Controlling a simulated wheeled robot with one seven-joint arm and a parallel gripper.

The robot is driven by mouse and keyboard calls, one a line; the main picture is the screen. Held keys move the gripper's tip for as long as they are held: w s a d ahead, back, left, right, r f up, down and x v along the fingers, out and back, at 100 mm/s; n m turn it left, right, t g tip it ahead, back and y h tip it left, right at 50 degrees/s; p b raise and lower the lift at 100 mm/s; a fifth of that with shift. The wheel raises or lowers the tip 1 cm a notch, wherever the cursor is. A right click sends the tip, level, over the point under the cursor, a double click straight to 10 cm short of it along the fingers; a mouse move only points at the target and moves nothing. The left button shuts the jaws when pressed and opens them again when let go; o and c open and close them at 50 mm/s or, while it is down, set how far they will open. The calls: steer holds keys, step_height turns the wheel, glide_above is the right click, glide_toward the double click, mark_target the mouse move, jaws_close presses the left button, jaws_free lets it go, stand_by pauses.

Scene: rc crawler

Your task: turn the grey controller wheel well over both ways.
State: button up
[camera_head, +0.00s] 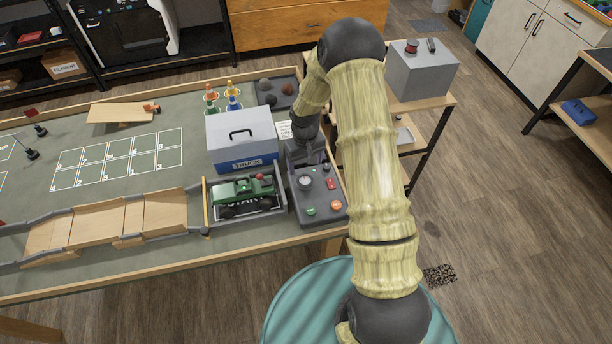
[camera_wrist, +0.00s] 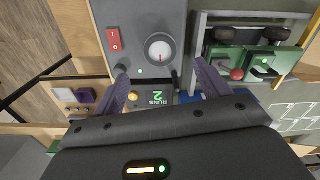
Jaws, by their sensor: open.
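The grey controller (camera_head: 322,212) stands at the right end of the green-topped table. Its round wheel (camera_head: 305,181) sits on the upper left of its top. The fingertips look short of the wheel, with no contact visible. In the head view my gripper (camera_head: 304,152) is at the controller's back edge, partly hidden by my arm.
A red rocker switch (camera_wrist: 114,40) is beside the wheel. Green (camera_head: 311,211) and orange (camera_head: 337,205) buttons are at the controller's front. A green truck (camera_head: 240,190) sits in a bay left of it. A grey TRUCK box (camera_head: 240,130) stands behind the bay.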

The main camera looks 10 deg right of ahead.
mark_target(305, 180)
step_height(305, 180, down, 8)
steer(key=shift+f+p, duration=0.25)
steer(key=shift+p, duration=0.7)
steer(key=c, duration=0.9)
steer(key=shift+d, duration=0.15)
steer(key=shift+c, duration=0.3)
